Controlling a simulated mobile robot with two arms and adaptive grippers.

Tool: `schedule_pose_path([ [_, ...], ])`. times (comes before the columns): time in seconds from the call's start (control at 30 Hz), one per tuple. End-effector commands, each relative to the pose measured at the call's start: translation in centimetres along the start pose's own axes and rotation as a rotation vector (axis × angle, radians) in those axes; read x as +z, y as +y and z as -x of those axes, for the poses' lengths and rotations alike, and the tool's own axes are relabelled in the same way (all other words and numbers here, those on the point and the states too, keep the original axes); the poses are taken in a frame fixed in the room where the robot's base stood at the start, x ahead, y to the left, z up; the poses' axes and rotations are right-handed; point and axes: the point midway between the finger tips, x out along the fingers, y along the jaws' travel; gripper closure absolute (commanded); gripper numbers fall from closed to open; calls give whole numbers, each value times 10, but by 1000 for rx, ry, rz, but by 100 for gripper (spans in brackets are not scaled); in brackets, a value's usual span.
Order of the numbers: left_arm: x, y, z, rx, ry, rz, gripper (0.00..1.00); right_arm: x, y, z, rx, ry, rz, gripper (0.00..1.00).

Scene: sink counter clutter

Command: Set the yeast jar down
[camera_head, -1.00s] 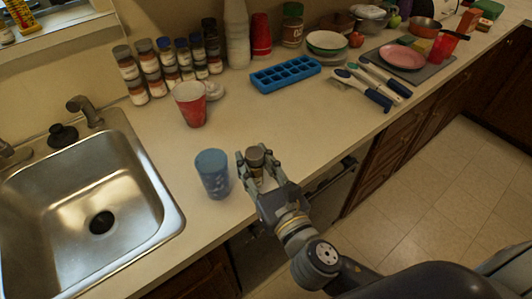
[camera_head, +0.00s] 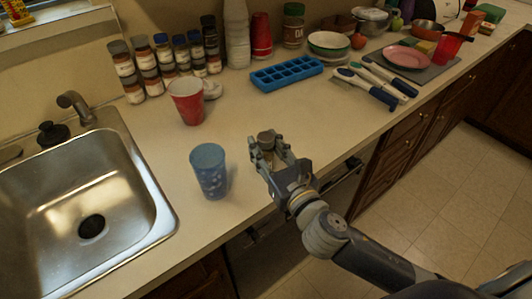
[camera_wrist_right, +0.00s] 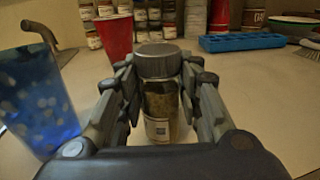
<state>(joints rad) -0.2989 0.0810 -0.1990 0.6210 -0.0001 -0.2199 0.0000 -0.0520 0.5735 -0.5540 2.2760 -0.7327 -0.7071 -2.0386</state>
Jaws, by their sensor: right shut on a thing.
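The yeast jar is a small jar with a grey lid and a pale label. It shows upright in the right wrist view (camera_wrist_right: 161,100), and its lid shows in the head view (camera_head: 266,137). My right gripper (camera_head: 267,150) is shut on it, with one finger on each side of the jar. The gripper is over the front part of the counter (camera_head: 150,120), to the right of the blue cup. I cannot tell whether the jar's base touches the counter. My left gripper is in neither view.
A blue patterned cup (camera_head: 209,172) stands close to the left of the gripper. A red cup (camera_head: 187,102) is behind it, and a blue ice tray (camera_head: 286,74) lies farther back. The sink (camera_head: 75,215) is at the left. Counter right of the gripper is clear.

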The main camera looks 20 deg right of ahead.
Motion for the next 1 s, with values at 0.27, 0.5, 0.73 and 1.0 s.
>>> schedule_pose_path([
  [0.27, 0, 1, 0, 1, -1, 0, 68, -1, 0, 0, -1, 0, 0, 93],
  [0.5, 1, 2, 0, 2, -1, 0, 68, -1, 0, 0, -1, 1, 0, 47],
  [0.73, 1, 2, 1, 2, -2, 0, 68, 0, 0, 0, -1, 0, 0, 47],
  [1.0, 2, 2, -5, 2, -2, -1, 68, -1, 0, 29, 1, 3, 1, 47],
])
